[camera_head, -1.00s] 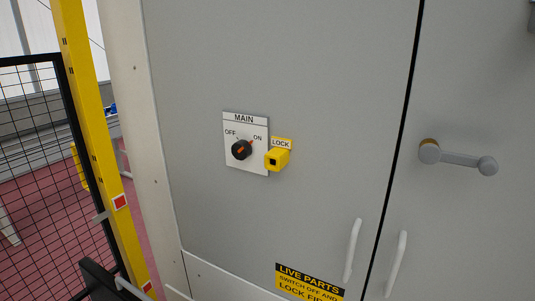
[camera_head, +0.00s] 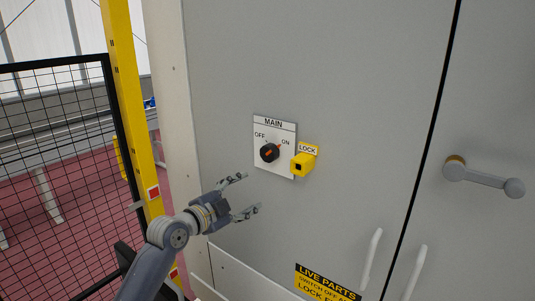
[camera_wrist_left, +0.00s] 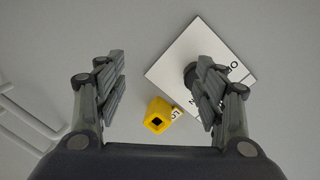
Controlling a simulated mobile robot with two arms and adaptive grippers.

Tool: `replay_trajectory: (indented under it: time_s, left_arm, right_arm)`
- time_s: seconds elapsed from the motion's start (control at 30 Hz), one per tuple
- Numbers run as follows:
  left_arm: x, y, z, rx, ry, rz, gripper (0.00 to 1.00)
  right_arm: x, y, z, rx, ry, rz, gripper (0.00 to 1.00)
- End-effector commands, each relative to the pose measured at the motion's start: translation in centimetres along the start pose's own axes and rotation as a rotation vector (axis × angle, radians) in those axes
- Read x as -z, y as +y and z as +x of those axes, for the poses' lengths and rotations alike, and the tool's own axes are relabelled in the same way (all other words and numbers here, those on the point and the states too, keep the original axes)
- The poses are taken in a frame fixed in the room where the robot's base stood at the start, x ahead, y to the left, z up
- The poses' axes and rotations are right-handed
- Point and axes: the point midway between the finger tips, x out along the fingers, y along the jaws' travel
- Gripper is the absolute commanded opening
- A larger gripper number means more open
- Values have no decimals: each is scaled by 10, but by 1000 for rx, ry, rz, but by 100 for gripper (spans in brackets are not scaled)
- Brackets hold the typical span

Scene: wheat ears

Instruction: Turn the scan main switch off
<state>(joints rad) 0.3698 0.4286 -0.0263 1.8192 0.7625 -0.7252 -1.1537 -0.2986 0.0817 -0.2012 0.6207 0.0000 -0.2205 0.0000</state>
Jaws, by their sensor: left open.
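The main switch (camera_head: 270,153) is a round black knob with an orange mark that points toward ON. It sits on a white plate (camera_head: 288,167) labelled MAIN, OFF and ON, on the grey cabinet door. My left gripper (camera_head: 246,194) is open and empty, below and left of the knob in the head view, apart from it. In the left wrist view the knob (camera_wrist_left: 191,76) is partly hidden behind the right finger, and the plate (camera_wrist_left: 176,66) looks rotated. My right gripper is not in view.
A yellow lock block (camera_head: 305,161) juts out just right of the switch plate; it also shows between the fingers in the wrist view (camera_wrist_left: 158,116). Door handles (camera_head: 371,258) and a grey crank handle (camera_head: 484,177) are farther right. A yellow post (camera_head: 130,90) and mesh fence stand at left.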

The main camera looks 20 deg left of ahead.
Motion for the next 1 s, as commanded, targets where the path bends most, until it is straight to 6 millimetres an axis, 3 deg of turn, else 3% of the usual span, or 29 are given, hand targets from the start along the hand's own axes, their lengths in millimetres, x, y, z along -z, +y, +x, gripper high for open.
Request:
replay_trajectory:
  time_s: [0.03,0.1,0.2,0.37,0.8,1.0]
  left_arm:
    - [15,-26,-2,36,33,45,64]
    - [28,-47,-4,69,64,89,64]
    - [38,-61,-5,91,85,117,64]
    - [41,-66,8,95,88,118,64]
    - [47,-70,78,93,86,117,64]
    - [47,-71,95,93,86,117,64]
  right_arm:
    - [-2,2,-1,-3,-3,0,52]
    - [-2,5,-2,-5,-3,1,52]
    - [-2,5,-3,-6,-4,1,52]
    - [-2,5,-10,-6,-4,1,52]
    - [3,-7,-35,8,0,5,52]
    - [3,-7,-39,9,0,4,52]
